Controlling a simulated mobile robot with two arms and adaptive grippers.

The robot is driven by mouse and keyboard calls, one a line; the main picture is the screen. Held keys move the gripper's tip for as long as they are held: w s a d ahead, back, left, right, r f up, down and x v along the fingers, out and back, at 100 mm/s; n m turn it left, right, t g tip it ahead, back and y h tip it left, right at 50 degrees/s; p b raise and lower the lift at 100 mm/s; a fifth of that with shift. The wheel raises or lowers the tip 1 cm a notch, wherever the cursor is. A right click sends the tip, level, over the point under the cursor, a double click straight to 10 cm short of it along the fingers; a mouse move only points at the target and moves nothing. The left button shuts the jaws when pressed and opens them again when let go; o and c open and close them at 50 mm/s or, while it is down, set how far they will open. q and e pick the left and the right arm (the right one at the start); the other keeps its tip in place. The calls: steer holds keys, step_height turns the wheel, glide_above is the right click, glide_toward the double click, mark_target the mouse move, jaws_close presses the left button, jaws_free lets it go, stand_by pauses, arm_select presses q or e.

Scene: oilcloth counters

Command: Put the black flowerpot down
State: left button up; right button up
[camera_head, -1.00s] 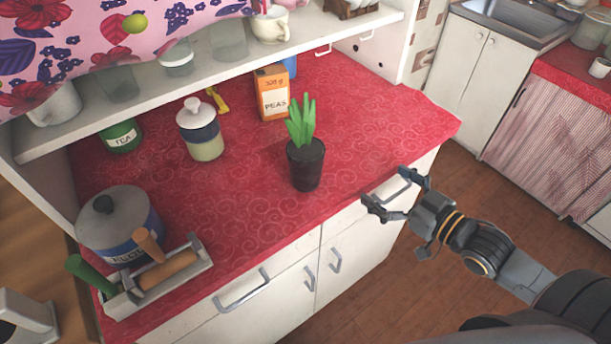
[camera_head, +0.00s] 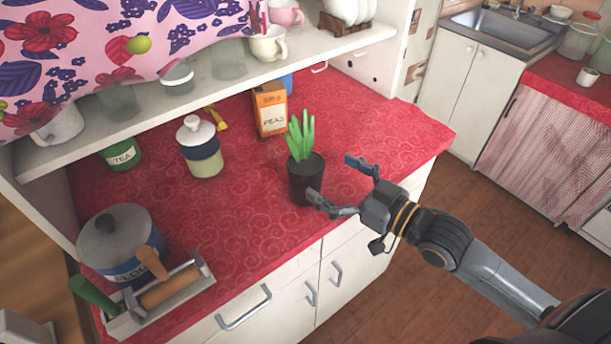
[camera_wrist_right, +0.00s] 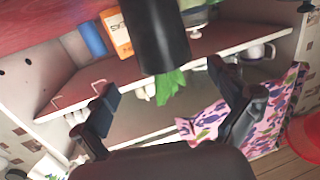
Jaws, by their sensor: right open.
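The black flowerpot (camera_head: 305,183) with a green plant stands upright on the red oilcloth counter (camera_head: 250,225), near its front edge. My right gripper (camera_head: 337,184) is open just right of the pot, with one fingertip overlapping the pot's lower right side in the head view. I cannot tell whether it touches. In the right wrist view the pot (camera_wrist_right: 156,35) shows upside down, beyond the two spread fingers of the right gripper (camera_wrist_right: 170,92) and between them in the picture. My left gripper is not in view.
An orange peas box (camera_head: 270,112) stands behind the pot. A lidded jar (camera_head: 201,152) and a green tea tin (camera_head: 121,154) are farther left. A flour pot (camera_head: 120,240) and a utensil tray (camera_head: 200,279) sit at the front left. A shelf (camera_head: 220,90) overhangs the back.

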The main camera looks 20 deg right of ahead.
mark_target(314, 168)
steer(key=shift+a+p+x, duration=0.15)
steer(key=shift+p+x, duration=0.35)
steer(key=shift+x, duration=1.05)
steer(key=shift+a+p+x, duration=0.15)
steer(key=shift+p+x, duration=0.3)
steer(key=shift+x, duration=1.1)
steer(key=shift+s, duration=0.25)
steer(key=shift+c, duration=1.1)
steer(key=c, duration=1.1)
steer(key=shift+c, duration=1.4)
steer(key=shift+r, duration=0.15)
